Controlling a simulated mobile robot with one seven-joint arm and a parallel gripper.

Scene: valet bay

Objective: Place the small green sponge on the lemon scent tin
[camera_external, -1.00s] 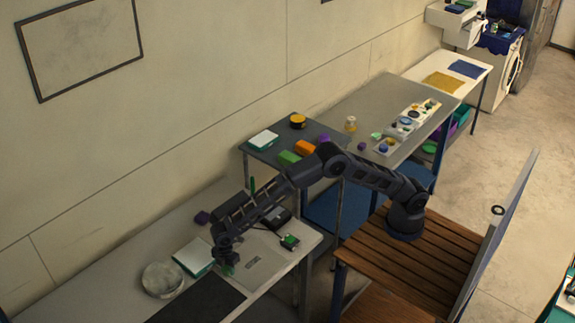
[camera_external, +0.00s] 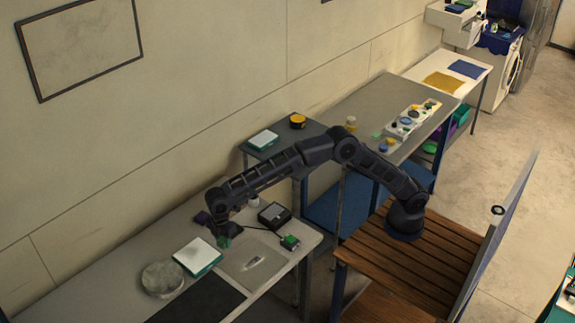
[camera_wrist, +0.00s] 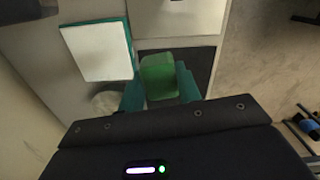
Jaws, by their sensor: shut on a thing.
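The small green sponge (camera_wrist: 157,77) is held between the teal fingers of my gripper (camera_wrist: 160,90) in the wrist view. In the external view my gripper (camera_external: 222,238) is above the near white table, with the green sponge (camera_external: 223,242) showing at its tip. It hangs between a white-topped teal box and a grey plate. A round yellow tin with a dark part (camera_external: 298,121) stands on the small grey table farther back, well apart from my gripper. I cannot read a label to tell if it is the lemon scent tin.
On the near table are the white-topped teal box (camera_external: 197,256), a pale round dish (camera_external: 162,279), a dark mat (camera_external: 207,301), the grey plate (camera_external: 252,263), a black box (camera_external: 274,215) and a green-and-black item (camera_external: 289,242). Another white-topped box (camera_external: 263,140) stands near the yellow tin.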

